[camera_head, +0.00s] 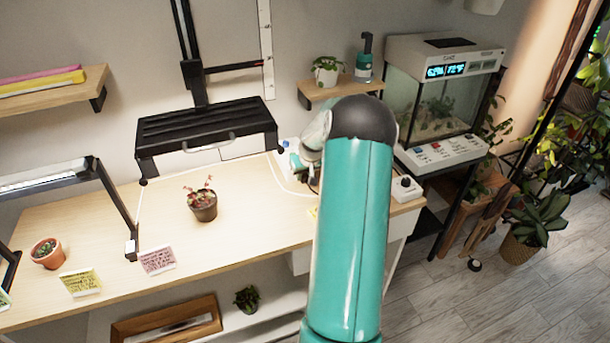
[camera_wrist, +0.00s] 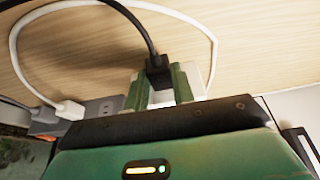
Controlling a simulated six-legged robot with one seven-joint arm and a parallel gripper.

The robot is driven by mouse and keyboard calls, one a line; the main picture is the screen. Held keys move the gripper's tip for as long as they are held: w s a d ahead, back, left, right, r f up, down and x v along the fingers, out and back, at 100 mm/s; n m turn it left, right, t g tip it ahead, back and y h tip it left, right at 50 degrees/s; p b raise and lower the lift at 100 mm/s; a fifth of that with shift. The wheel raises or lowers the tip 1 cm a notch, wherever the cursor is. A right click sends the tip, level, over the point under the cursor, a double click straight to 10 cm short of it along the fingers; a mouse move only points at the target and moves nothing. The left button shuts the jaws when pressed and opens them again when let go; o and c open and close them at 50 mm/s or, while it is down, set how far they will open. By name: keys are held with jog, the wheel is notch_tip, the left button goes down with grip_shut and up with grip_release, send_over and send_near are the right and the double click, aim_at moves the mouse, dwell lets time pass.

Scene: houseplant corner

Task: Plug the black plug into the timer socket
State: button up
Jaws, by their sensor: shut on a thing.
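In the wrist view, my gripper (camera_wrist: 161,86) is shut on the black plug (camera_wrist: 157,72), with a green finger on each side of it. A black cable runs from the plug toward the top of the view. A white block (camera_wrist: 196,76), which may be the timer socket, shows just behind and beside the fingers. It is mostly hidden, so I cannot tell whether the plug touches it or is in it. In the head view, my teal arm reaches to the desk's right part and hides the plug and most of the gripper.
A grey power strip (camera_wrist: 104,107) with a white plug (camera_wrist: 70,110) lies left in the wrist view; its white cable loops around the fingers. On the desk (camera_head: 115,215) are a potted plant (camera_head: 203,205) and a white device with a black knob (camera_head: 404,188). A fish tank (camera_head: 435,105) stands right.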

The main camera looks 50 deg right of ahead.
jog(key=o, duration=1.1)
jog(key=shift+r, duration=0.15)
jog(key=v, duration=1.3)
jog(key=shift+s+a+r, duration=0.15)
jog(key=shift+r, duration=0.05)
